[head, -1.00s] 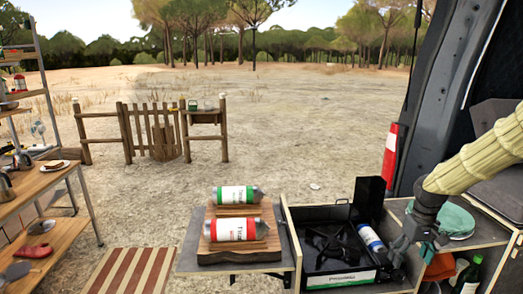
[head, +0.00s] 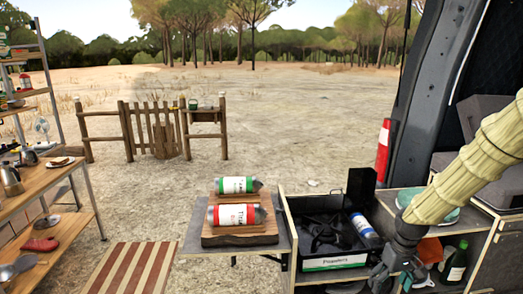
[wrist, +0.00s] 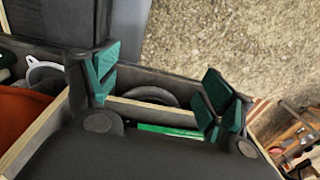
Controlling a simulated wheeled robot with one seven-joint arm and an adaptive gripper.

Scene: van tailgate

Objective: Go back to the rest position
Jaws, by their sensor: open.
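My gripper (head: 400,280) is at the lower right in the head view, low in front of the van's tailgate unit. In the wrist view its two teal-padded fingers (wrist: 160,92) stand wide apart with nothing held between them. Beyond the fingers, part of a drawer or box with a dark round item and a green strip shows. My arm comes in from the right edge in a pale ribbed sleeve.
A black stove box (head: 335,262) holds a blue-and-white canister (head: 364,227). Left of it, two labelled canisters, green (head: 238,185) and red (head: 236,214), lie on a wooden rack. A green bottle (head: 456,262) stands in the right compartment. Open ground lies behind.

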